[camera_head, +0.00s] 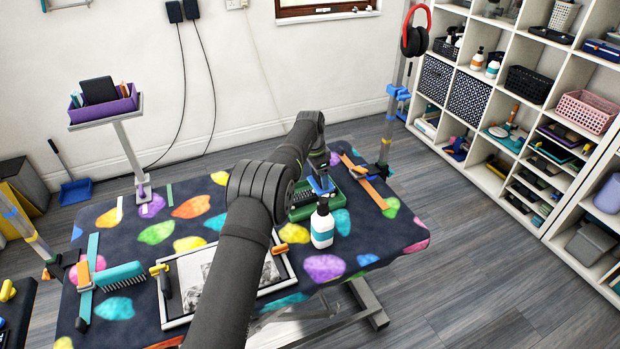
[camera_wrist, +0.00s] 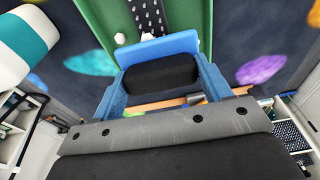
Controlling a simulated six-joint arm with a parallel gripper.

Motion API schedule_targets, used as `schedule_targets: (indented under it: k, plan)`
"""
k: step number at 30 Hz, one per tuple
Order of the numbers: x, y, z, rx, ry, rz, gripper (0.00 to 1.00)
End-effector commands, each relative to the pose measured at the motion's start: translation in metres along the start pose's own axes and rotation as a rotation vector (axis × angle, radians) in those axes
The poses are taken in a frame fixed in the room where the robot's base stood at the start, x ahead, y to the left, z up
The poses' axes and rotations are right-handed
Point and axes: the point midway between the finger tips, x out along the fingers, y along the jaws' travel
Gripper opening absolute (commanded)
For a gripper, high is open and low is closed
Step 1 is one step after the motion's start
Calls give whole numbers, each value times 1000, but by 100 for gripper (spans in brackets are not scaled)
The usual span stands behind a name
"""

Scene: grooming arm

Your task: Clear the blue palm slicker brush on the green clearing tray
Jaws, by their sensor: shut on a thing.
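The blue palm slicker brush (camera_head: 321,186) is at the tip of my gripper, over the green clearing tray (camera_head: 301,214) on the table's far right part. In the wrist view the brush (camera_wrist: 157,48) shows as a light blue bar with a black part behind it, between the two fingers of my gripper (camera_wrist: 163,80). My gripper is shut on it. The green tray (camera_wrist: 98,22) lies beyond the brush there. I cannot tell whether the brush touches the tray. My arm and the bottle hide part of the tray.
A white pump bottle (camera_head: 322,228) with a teal label stands close in front of the tray; it shows at the wrist view's left (camera_wrist: 25,42). An orange strap (camera_head: 364,182) lies right of the tray.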

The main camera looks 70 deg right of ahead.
Motion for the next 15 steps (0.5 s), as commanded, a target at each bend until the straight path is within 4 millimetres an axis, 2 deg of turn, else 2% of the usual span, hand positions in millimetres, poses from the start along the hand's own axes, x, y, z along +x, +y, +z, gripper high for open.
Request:
schedule_targets:
  k: [3, 6, 15]
  plan:
    - [6, 1, -15, 2, -1, 2, 52]
    - [6, 1, -21, 0, -2, 2, 52]
    - [7, 2, -23, -1, -3, 4, 52]
